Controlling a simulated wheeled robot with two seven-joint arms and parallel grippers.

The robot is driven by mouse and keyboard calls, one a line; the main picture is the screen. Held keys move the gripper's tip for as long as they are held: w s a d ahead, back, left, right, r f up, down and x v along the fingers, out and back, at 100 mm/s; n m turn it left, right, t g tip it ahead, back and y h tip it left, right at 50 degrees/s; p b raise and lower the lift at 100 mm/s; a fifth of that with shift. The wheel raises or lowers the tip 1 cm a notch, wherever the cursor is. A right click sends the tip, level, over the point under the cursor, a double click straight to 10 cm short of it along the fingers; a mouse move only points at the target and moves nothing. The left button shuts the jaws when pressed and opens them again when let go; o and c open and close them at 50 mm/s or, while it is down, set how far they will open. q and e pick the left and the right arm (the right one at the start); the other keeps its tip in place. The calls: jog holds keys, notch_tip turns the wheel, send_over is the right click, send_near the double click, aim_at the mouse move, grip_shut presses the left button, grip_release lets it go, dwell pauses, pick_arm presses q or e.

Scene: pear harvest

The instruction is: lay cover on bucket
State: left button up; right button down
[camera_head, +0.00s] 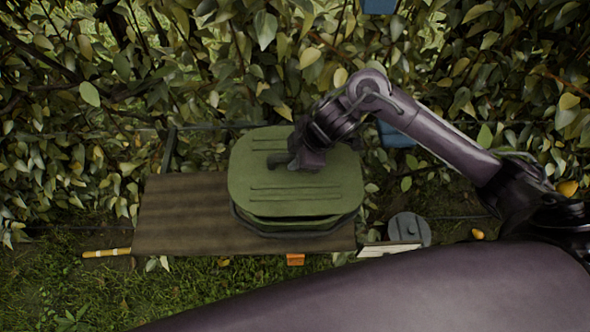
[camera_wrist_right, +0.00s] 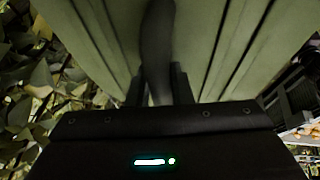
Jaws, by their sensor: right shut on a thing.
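The green cover (camera_head: 297,194) is a flat, rounded lid with ridges. It lies over the bucket (camera_head: 290,229), whose dark rim and side show only as a narrow strip below the cover's front edge. I cannot tell whether the cover rests fully on the rim. My right gripper (camera_head: 290,162) is over the cover and shut on its dark handle. In the right wrist view the handle (camera_wrist_right: 158,50) runs between the fingers, and the ridged cover (camera_wrist_right: 95,30) fills the top. My left gripper is not in view.
The bucket stands on a brown wooden board (camera_head: 180,215), clear on its left half. A yellow stick (camera_head: 107,253) lies at its front left. A grey round disc (camera_head: 409,229) and a white box (camera_head: 388,249) are to the right. Dense leafy hedge (camera_head: 220,60) stands close behind.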

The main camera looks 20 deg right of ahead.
jog(key=shift+s+f, duration=0.15)
jog(key=shift+f, duration=0.55)
notch_tip(320, 180, down, 4)
jog(key=shift+f, duration=0.1)
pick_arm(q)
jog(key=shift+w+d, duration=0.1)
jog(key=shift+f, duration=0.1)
pick_arm(e)
jog(key=shift+f, duration=0.1)
jog(key=shift+f, duration=0.15)
jog(key=c, duration=1.3)
grip_release()
